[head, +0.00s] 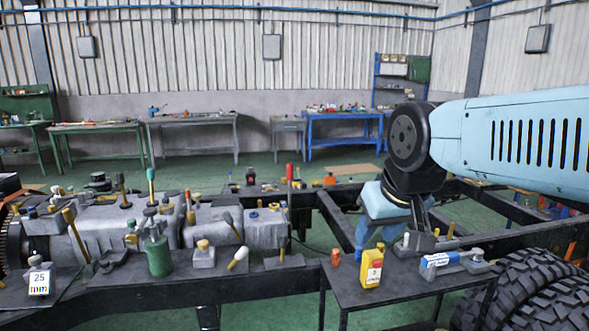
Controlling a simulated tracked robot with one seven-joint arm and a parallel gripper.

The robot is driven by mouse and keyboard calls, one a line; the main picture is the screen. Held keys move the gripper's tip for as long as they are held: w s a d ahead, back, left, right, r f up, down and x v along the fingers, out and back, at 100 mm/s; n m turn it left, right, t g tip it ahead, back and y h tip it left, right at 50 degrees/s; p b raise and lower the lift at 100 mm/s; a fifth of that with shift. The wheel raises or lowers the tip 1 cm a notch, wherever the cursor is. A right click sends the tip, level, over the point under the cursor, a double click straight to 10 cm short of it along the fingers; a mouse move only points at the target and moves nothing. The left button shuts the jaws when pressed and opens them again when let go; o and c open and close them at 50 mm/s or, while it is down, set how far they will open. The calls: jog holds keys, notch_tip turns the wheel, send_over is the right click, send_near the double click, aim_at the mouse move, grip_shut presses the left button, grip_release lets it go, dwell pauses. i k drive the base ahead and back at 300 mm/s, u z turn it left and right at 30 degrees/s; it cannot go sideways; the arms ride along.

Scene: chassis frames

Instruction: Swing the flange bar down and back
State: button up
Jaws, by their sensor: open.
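My gripper (400,232) hangs below my pale blue arm at centre right, pointing down beside the small dark table. It is open; its fingertips are partly lost among the small parts behind the table. I cannot tell for certain which part is the flange bar. Several levers stand on the grey gearbox (210,226), left of my gripper and apart from it. A red-topped lever (289,174) stands upright at its right end.
The black chassis frame (190,295) runs across the front. A large tyre (530,290) fills the lower right.

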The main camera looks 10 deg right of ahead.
aim_at(282, 204)
jog(key=z, duration=0.1)
jog(key=i, duration=1)
jog(key=u, duration=0.1)
